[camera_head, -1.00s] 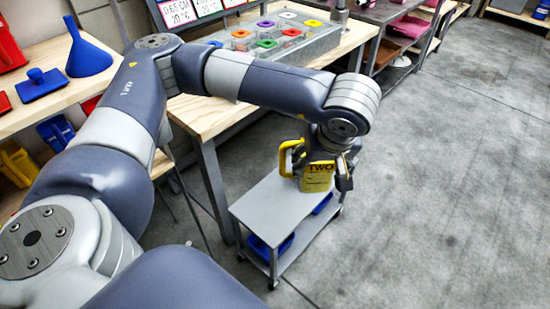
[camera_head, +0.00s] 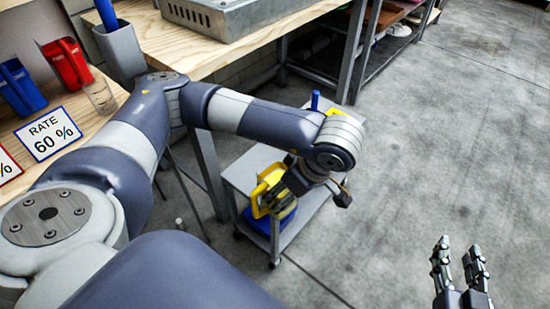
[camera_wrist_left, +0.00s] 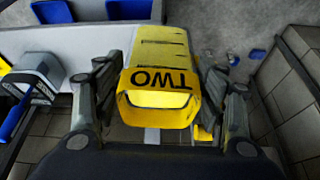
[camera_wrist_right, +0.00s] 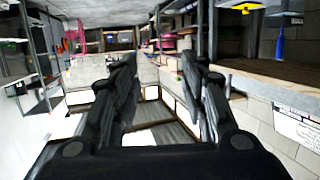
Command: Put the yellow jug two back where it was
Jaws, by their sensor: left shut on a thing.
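The yellow jug (camera_head: 262,190) hangs over the small grey cart (camera_head: 236,168); contact with the cart cannot be made out. In the left wrist view the jug (camera_wrist_left: 160,52) sits between the fingers, its "TWO" label upside down. My left gripper (camera_wrist_left: 160,92) is shut on the jug; it also shows in the head view (camera_head: 316,190), partly hidden by my wrist. My right gripper (camera_head: 458,262) is at the lower right, well away from the cart, fingers apart and empty; it also shows in the right wrist view (camera_wrist_right: 160,75).
A wooden workbench (camera_head: 160,55) with a grey metal box (camera_head: 240,18) stands behind the cart. A blue bin (camera_head: 262,222) is on the cart's lower shelf. Floor at right is clear.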

